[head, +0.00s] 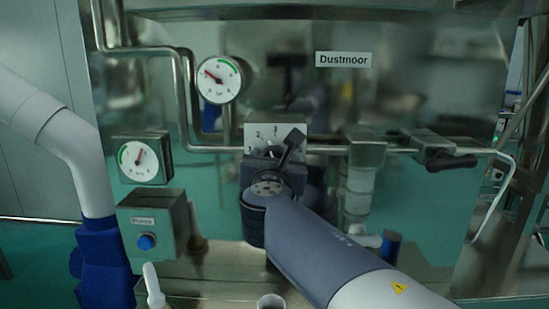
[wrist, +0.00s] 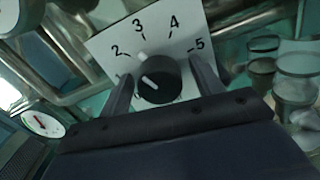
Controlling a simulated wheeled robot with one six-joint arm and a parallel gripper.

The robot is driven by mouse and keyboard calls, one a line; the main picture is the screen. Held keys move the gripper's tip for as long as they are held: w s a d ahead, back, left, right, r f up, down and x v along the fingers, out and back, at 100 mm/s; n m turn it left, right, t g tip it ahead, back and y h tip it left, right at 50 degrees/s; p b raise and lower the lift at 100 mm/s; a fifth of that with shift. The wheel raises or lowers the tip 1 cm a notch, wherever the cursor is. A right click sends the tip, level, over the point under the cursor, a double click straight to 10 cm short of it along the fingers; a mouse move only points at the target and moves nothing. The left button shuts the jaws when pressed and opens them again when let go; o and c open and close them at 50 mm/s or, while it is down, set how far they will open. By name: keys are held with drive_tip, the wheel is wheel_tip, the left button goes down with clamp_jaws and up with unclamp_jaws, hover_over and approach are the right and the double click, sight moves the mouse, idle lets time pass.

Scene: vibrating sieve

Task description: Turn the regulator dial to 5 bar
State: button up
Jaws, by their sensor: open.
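The regulator dial is a round black knob (wrist: 158,80) on a white scale plate (wrist: 100,48) marked 2, 3, 4 and 5. The plate also shows in the head view (head: 262,131), partly hidden by my arm. A white line on the knob slants toward its upper left, roughly to the 2–3 side; the exact reading is unclear. My gripper (wrist: 161,70) is open, with one finger on each side of the knob. I cannot tell whether either finger touches it. In the head view my gripper (head: 291,152) is in front of the plate and hides the knob.
A round gauge (head: 219,80) stands above left of the plate, and a second gauge (head: 138,160) is lower left. A box with a blue button (head: 147,241) sits below that. A steel pipe (head: 215,149) runs beside the plate toward a valve with a dark handle (head: 451,161).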

drive_tip(key=shift+c, duration=0.2)
drive_tip(key=c, duration=0.9)
drive_tip(key=shift+c, duration=0.2)
drive_tip(key=shift+f+m+b, duration=0.1)
drive_tip(key=shift+m+b, duration=0.3)
drive_tip(key=shift+b, duration=0.1)
drive_tip(key=m+b, duration=0.3)
drive_tip(key=m, duration=0.1)
drive_tip(key=shift+f+b, duration=0.1)
drive_tip(key=shift+b, duration=0.2)
drive_tip(key=m+b, duration=0.4)
drive_tip(key=m, duration=0.1)
drive_tip(key=m+b, duration=0.4)
drive_tip(key=m, duration=0.1)
drive_tip(key=shift+m, duration=0.4)
drive_tip(key=shift+m+b, duration=1.65)
drive_tip(key=shift+m, duration=0.65)
